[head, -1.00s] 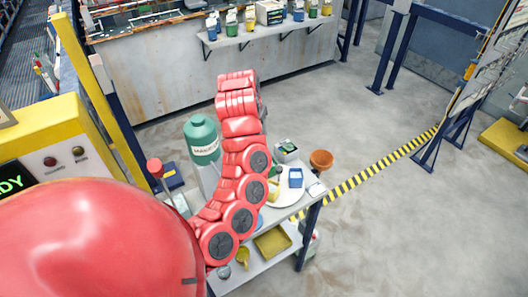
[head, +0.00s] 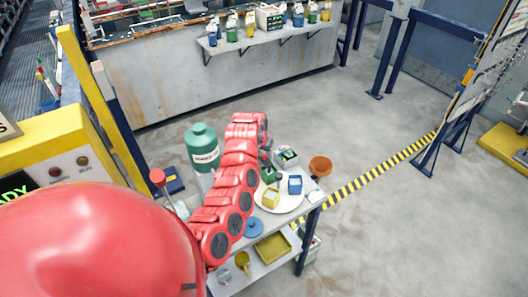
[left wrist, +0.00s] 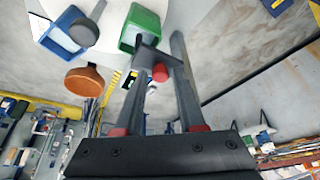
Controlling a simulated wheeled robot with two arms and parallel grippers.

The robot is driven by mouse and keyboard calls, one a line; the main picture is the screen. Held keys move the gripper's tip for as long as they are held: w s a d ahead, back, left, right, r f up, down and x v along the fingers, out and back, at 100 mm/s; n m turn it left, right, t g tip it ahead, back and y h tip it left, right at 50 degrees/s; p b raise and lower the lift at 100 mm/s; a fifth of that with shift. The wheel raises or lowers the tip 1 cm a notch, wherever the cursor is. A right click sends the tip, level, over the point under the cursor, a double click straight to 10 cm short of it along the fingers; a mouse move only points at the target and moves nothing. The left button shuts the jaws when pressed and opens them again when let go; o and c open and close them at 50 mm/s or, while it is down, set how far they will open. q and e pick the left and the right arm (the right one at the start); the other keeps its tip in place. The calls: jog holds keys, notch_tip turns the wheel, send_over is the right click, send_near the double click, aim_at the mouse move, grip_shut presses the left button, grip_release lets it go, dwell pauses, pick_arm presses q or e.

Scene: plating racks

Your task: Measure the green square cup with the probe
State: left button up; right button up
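The green square cup (head: 268,175) stands at the back edge of the round white plate, partly behind my left gripper. In the left wrist view the green cup (left wrist: 140,28) is just beyond the fingertips. My left gripper (left wrist: 160,62) has its fingers closed around a dark block with a red round end, which looks like the probe (left wrist: 150,56). The probe's far end is hard to make out, and I cannot tell whether it touches the cup. In the head view my left gripper (head: 266,157) is mostly hidden by its arm. My right gripper is out of view.
A yellow square cup (head: 271,198) and a blue square cup (head: 295,184) stand on the white plate (head: 288,206). A grey box (head: 286,157) and green canister (head: 202,148) stand behind.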

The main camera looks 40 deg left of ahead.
pick_arm(q)
jog(key=shift+f, duration=0.3)
grip_shut()
dwell(1.4)
